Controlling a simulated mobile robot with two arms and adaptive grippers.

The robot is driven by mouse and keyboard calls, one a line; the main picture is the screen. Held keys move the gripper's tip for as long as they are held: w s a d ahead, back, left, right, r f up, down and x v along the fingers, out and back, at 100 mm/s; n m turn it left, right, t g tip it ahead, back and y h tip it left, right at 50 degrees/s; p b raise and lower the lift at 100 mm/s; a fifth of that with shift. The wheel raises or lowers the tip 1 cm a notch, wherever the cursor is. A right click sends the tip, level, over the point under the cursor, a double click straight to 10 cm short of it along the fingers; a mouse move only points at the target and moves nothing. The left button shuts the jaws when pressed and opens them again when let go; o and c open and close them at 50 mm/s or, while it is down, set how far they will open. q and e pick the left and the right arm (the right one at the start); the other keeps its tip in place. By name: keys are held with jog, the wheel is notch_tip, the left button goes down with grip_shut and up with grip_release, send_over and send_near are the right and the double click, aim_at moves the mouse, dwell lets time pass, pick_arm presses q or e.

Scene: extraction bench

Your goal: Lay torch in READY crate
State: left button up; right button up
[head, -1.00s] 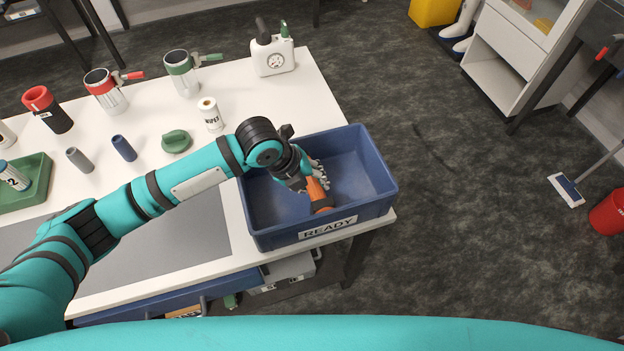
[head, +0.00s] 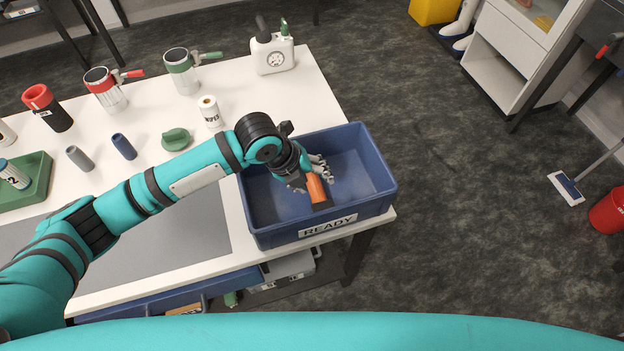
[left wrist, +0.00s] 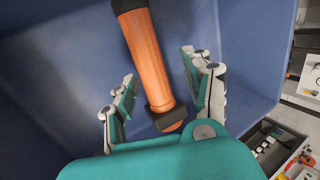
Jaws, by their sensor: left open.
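An orange torch (head: 316,188) with black ends lies in the blue READY crate (head: 262,232), which stands at the right end of the white table. The torch also shows in the left wrist view (left wrist: 145,55), tilted across the crate floor. My left gripper (head: 318,174) is inside the crate above the torch. In the left wrist view its fingers (left wrist: 158,88) are open, one on each side of the torch, with visible gaps. My right gripper is out of view.
Behind the crate stand a paper roll (head: 210,112), a green dome-shaped thing (head: 176,140), two metal cups with handles and a white canister with a gauge (head: 272,56). A green tray (head: 36,185) is at far left. The crate's right part is empty.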

pick_arm(q)
jog(key=v, duration=1.1)
jog(key=shift+r, duration=0.35)
jog(key=shift+s, duration=0.15)
